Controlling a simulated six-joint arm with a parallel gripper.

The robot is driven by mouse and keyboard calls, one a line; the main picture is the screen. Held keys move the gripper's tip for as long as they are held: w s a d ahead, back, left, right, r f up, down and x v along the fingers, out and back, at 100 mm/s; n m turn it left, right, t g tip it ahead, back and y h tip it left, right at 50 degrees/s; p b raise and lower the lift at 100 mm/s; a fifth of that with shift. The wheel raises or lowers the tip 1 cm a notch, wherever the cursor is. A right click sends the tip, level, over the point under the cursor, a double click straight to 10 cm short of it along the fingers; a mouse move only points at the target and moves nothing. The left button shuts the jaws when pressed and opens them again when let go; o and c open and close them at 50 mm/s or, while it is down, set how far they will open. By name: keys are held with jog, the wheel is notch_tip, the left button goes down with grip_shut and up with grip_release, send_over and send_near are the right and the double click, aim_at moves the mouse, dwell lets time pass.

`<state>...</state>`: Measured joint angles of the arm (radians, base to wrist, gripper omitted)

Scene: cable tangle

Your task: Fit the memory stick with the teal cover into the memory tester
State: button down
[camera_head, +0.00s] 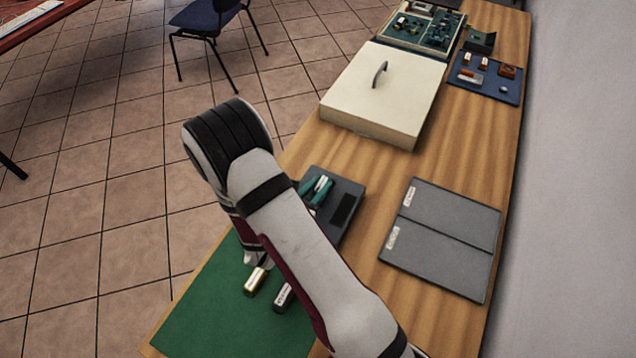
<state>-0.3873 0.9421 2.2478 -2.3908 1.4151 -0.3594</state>
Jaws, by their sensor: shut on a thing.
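My gripper (257,256) points down over the green mat, partly behind my own arm. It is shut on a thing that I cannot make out. A gold-coloured stick (255,281) and a silver one (283,296) with a dark label lie on the mat just below and beside it; whether the gripper touches the gold one is unclear. A dark grey device (350,190), which looks like the memory tester, sits behind my arm. Teal parts with a pale piece (319,189) show on its left side. My arm covers part of it, so I cannot tell whether a stick is there.
The green mat (205,310) covers the table's near left corner. A grey two-panel folder (443,238) lies to the right. A large cream lidded box (385,90) stands behind. A blue tray (487,80) and a parts tray (420,27) are farther back. Bare wood lies between.

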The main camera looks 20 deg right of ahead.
jog(key=shift+f, duration=0.65)
dwell(0.4)
jog(key=c, duration=0.6)
grip_release()
jog(key=v, duration=1.5)
jog(key=shift+s+a, duration=0.3)
notch_tip(320, 180, up, 6)
